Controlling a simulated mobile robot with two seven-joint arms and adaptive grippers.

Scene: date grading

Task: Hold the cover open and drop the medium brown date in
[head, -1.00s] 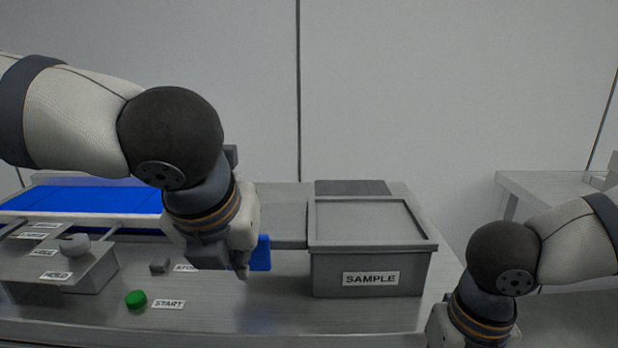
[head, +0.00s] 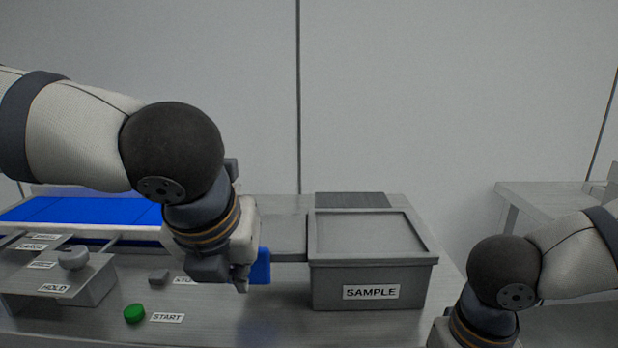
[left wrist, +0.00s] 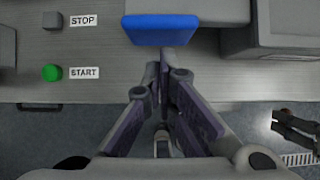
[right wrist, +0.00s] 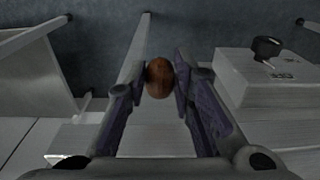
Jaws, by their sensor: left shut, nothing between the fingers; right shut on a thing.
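The grey SAMPLE box (head: 330,291) stands at the right end of the table, its flat cover (head: 366,234) closed on top. My left gripper (head: 243,286) is shut and empty, over the table to the left of the box. In the left wrist view its fingertips (left wrist: 165,60) meet just below a blue block (left wrist: 160,30). My right gripper (right wrist: 160,72) is shut on the brown date (right wrist: 160,78), held between its fingertips. In the head view the right gripper's fingers are below the picture's edge, right of the table.
The blue conveyor belt (head: 85,211) runs along the back left. A green START button (head: 134,314) and a grey STOP button (head: 158,276) sit at the front. A knob (head: 73,257) stands on the HOLD housing. The front tabletop (head: 250,320) is clear.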

